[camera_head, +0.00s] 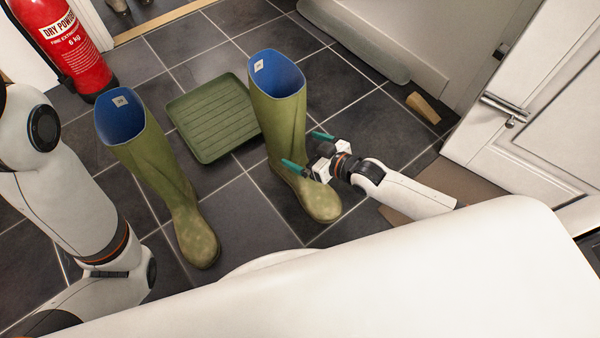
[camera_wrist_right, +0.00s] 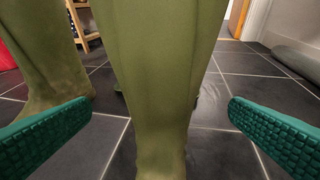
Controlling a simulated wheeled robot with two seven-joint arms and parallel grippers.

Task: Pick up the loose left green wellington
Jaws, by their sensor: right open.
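Two green wellingtons with blue linings stand upright and apart on the tiled floor, toes towards me. One wellington (camera_head: 165,170) is left of the middle; the other wellington (camera_head: 277,115) is right of it. I cannot tell from their markings which is the left one. My right gripper (camera_head: 307,152) is open at the right-hand wellington, low on its shaft. In the right wrist view this wellington's shaft (camera_wrist_right: 158,80) stands between the two teal fingers, with gaps on both sides. The other wellington (camera_wrist_right: 45,55) shows at the left there. My left arm is at the left; its gripper is hidden.
A green ridged tray (camera_head: 213,118) lies between and behind the wellingtons. A red fire extinguisher (camera_head: 65,45) stands at the back left. A wooden wedge (camera_head: 423,107) and a white door (camera_head: 535,105) are at the right. Dark tiles around the wellingtons are mostly clear.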

